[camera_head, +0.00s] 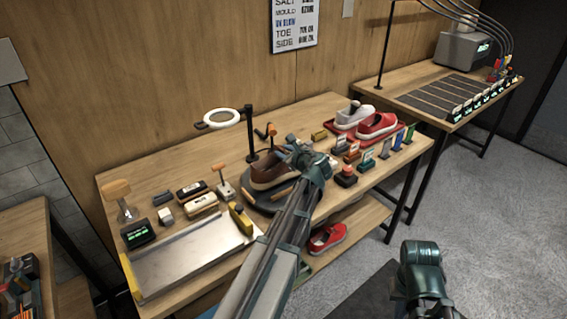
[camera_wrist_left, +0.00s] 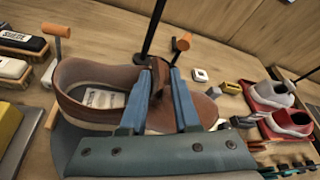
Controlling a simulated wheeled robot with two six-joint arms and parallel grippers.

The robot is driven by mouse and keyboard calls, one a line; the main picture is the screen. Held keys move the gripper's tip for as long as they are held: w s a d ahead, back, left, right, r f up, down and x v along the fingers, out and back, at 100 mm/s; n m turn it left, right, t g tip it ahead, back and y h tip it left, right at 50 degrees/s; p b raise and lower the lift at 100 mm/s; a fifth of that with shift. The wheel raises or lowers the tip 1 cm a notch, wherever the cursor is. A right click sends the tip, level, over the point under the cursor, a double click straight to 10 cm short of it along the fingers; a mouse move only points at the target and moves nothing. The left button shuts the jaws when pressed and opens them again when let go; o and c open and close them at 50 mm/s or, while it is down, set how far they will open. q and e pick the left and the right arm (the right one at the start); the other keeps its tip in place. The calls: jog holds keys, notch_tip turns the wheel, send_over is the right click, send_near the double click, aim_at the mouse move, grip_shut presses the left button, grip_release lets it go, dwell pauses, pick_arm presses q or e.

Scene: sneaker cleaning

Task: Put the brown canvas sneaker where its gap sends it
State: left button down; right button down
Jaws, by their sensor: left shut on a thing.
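The brown canvas sneaker (camera_head: 264,174) rests on a dark round stand (camera_head: 254,200) on the workbench, partly behind my left arm. In the left wrist view the sneaker (camera_wrist_left: 85,76) shows its open collar and a pale insole label, with its toe to the right. My left gripper (camera_wrist_left: 161,74) is shut on the sneaker, its two blue fingers on either side of the dark middle part of the upper. The same gripper (camera_head: 290,160) is over the sneaker in the head view, its fingertips mostly hidden. My right arm shows at lower right, but its gripper fingers do not.
A red tray (camera_head: 341,137) holds a white shoe (camera_head: 354,115) and a red shoe (camera_head: 377,125). A metal tray (camera_head: 190,262), brushes and small blocks crowd the bench. A red sneaker (camera_head: 327,237) sits on the lower shelf. A side table (camera_head: 440,92) has dark lanes. A black post (camera_head: 250,130) stands behind the stand.

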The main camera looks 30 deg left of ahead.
pick_arm(q)
jog(key=shift+f+b, duration=1.4)
jog(key=shift+f, duration=0.3)
jog(key=shift+f, duration=0.15)
jog(key=c, duration=0.6)
grip_release()
jog(key=shift+c, duration=0.2)
jog(key=shift+s+d+r, duration=0.15)
jog(key=shift+d+r, duration=0.05)
jog(key=shift+r, duration=0.15)
jog(key=p+v, duration=0.4)
jog(key=v, duration=0.7)
jog(key=shift+d, duration=0.2)
